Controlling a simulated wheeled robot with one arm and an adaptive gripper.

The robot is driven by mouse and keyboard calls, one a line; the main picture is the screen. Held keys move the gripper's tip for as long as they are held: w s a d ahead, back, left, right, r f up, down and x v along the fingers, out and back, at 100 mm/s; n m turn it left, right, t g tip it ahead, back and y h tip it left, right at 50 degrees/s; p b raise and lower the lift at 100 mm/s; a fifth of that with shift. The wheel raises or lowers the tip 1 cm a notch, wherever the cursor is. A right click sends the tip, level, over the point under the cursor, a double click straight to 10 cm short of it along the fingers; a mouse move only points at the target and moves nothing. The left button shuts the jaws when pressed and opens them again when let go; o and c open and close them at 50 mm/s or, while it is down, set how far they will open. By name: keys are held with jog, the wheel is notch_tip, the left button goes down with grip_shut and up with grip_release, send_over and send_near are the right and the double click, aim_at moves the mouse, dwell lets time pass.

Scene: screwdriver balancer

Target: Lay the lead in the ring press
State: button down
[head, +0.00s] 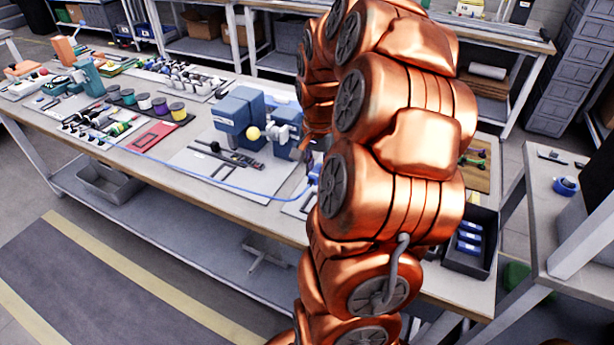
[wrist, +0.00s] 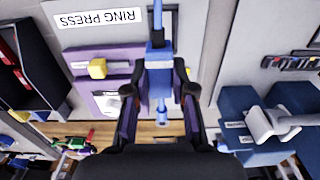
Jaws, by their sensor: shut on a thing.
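The lead is a blue cable (head: 215,184) that runs across the bench front in the head view and ends near my arm. In the wrist view the blue lead (wrist: 158,18) comes down from the top edge to a blue block between my fingers. My gripper (wrist: 158,66) is shut on this blue end. The ring press (wrist: 112,88) is purple with a yellow knob and sits just left of my gripper, beside its upside-down "RING PRESS" label. Whether the lead touches the press is unclear. My arm hides the press and most of the gripper in the head view.
A blue machine (wrist: 240,112) stands to the right in the wrist view; it also shows in the head view (head: 238,108). A black bin (wrist: 30,62) is at the left of the wrist view. Paint pots (head: 160,107) and tools crowd the bench's left side.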

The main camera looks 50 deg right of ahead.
jog(key=shift+w+f, duration=0.25)
jog(key=shift+f, duration=0.35)
jog(key=shift+f, duration=0.35)
notch_tip(320, 180, down, 6)
jog(key=shift+r+b, duration=0.25)
jog(key=shift+b, duration=0.95)
jog(key=shift+a+f+b, duration=0.1)
jog(key=shift+f+b, duration=0.25)
jog(key=shift+f, duration=0.2)
jog(key=shift+f+b, duration=0.55)
jog(key=shift+f, duration=0.05)
jog(key=c, duration=0.9)
grip_release()
